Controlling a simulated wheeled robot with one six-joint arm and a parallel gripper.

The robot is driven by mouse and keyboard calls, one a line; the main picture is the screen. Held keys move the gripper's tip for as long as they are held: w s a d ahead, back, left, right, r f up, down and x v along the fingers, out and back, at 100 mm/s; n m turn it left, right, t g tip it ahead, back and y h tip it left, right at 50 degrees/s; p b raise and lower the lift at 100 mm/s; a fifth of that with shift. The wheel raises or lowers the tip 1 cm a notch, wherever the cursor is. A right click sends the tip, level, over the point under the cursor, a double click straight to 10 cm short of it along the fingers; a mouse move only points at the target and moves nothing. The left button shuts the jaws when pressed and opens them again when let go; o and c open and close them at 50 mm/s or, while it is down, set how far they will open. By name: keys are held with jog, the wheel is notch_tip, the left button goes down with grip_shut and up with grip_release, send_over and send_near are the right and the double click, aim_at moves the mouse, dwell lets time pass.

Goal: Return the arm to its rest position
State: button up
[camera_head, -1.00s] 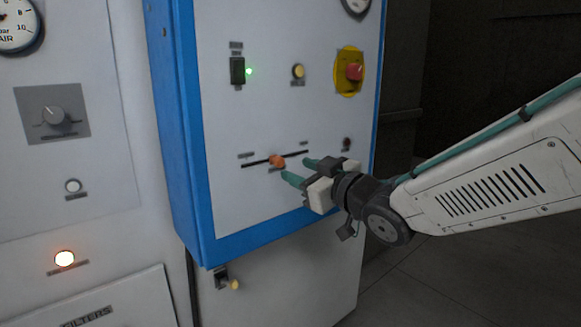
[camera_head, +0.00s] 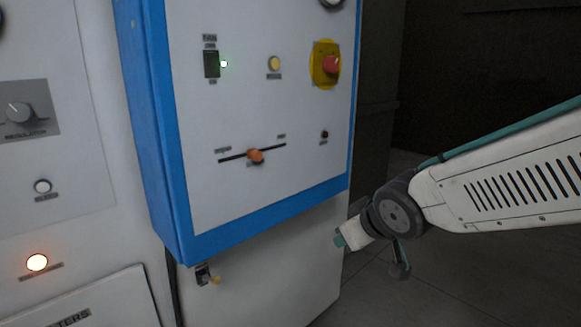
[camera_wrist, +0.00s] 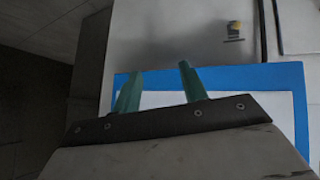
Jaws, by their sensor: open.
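My gripper (camera_head: 341,240) is at the right of the head view, low and just right of the blue-framed control panel (camera_head: 213,120). It is clear of the orange slider knob (camera_head: 255,156), which sits near the middle of its slot. In the wrist view my gripper (camera_wrist: 158,88) shows two teal fingers spread apart with nothing between them. Beyond them are the blue panel edge (camera_wrist: 225,77) and the pale cabinet front. In the head view the far finger is mostly hidden by the wrist.
The panel also carries a fan switch (camera_head: 211,64) with a green light, a yellowish button (camera_head: 274,64) and a red stop button (camera_head: 330,66) on yellow. A regulator knob (camera_head: 18,112) and a lit orange lamp (camera_head: 37,262) are at left. Dark floor lies open at lower right.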

jog(key=s+d+m+g, duration=0.2)
jog(key=s+d, duration=0.2)
jog(key=s, duration=0.4)
jog(key=s+d+r+m+g+h, duration=0.1)
jog(key=s+d+m+g, duration=0.1)
jog(key=s+d, duration=0.3)
jog(key=s+d+m+g+h, duration=0.1)
jog(key=s+d, duration=0.4)
jog(key=s, duration=0.6)
jog(key=shift+s+r+m+g, duration=0.3)
jog(key=shift+m+g, duration=0.5)
jog(key=shift+g, duration=0.4)
jog(key=shift+d, duration=0.1)
